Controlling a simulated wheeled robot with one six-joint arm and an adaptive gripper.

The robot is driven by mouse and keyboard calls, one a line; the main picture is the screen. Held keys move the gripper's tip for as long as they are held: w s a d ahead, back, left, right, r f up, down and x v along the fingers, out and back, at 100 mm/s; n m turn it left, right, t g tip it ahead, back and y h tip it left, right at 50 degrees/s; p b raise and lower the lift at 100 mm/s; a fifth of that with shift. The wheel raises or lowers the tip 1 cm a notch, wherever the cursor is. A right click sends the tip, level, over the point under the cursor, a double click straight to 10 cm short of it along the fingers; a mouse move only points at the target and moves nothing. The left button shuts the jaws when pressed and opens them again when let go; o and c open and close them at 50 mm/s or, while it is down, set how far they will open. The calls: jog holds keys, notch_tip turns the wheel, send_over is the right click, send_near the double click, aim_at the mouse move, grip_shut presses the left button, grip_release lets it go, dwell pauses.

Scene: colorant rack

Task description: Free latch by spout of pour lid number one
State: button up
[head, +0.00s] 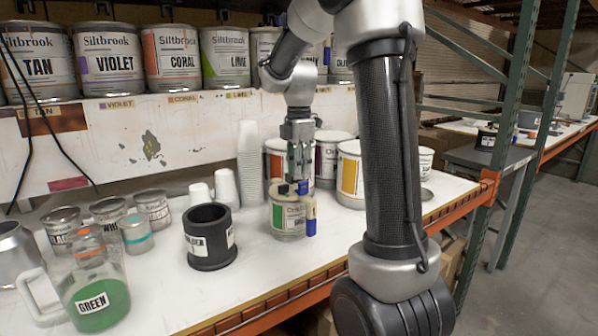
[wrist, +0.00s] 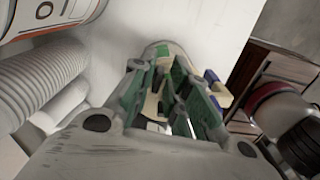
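A tin (head: 288,214) with a green and white label stands on the bench, with a pale pour lid on top. The lid has a blue and yellow part (head: 311,214) hanging at its right side and a dark blue piece near the gripper tips. My gripper (head: 299,182) points down onto the lid from above. In the wrist view, the green-padded fingers (wrist: 180,112) are spread, with the cream lid (wrist: 153,104) between and beyond them. A green piece (wrist: 162,52) and a blue piece (wrist: 212,76) show on the lid. The spout and the exact finger contact are hard to make out.
Left of the tin are a black holder (head: 209,238), stacked white cups (head: 250,165), small cans and a jug of green liquid (head: 98,300). Larger paint tins (head: 350,172) stand close behind. The bench's orange front edge (head: 270,308) is near.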

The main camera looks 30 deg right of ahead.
notch_tip(320, 180, up, 11)
dwell(0.3)
jog(key=shift+r, duration=0.1)
